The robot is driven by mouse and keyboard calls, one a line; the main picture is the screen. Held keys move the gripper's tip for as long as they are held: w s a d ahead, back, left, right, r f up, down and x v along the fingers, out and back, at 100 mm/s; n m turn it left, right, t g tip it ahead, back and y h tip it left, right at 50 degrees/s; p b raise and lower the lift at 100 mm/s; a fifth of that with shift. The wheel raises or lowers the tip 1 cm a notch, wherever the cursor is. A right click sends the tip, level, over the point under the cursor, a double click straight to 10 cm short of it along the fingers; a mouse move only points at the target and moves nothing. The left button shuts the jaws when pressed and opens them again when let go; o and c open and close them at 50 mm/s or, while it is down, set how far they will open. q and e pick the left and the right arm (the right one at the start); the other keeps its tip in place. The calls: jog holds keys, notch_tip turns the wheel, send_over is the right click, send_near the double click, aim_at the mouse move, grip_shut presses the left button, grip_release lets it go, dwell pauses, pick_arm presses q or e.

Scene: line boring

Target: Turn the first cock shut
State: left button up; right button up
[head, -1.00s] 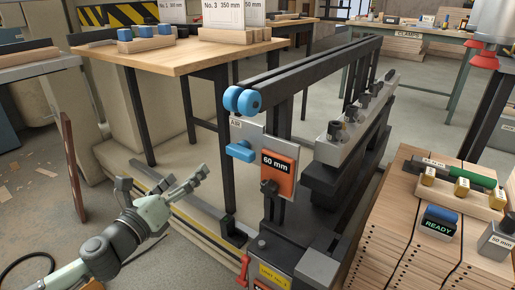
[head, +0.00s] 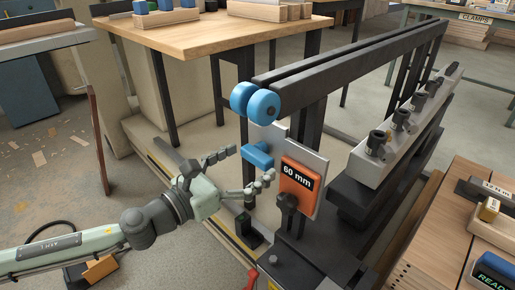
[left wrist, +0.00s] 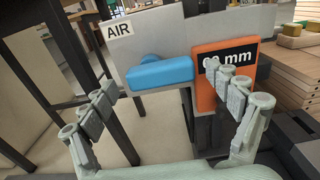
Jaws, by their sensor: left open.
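The blue cock handle (head: 258,155) sits on a grey plate (head: 268,134) at the near end of the black frame. In the left wrist view the blue handle (left wrist: 160,74) lies roughly level across the plate, which bears an AIR label (left wrist: 119,30). My left gripper (head: 244,168) is open, just in front of and a little below the handle, with its fingers spread. In the left wrist view the handle shows beyond and between the fingers, and nothing is held. Contact cannot be told. My right gripper is out of view.
An orange 60 mm block (head: 298,177) is close right of the handle, near my right-hand finger. Two blue wheels (head: 254,102) are above it. A red lever (head: 252,279) is low in front. A wooden table (head: 190,32) stands behind. Open floor is at left.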

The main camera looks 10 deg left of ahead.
pick_arm(q)
jog(key=shift+w+d, duration=0.2)
jog(key=shift+c, duration=0.2)
jog(key=c, duration=1.1)
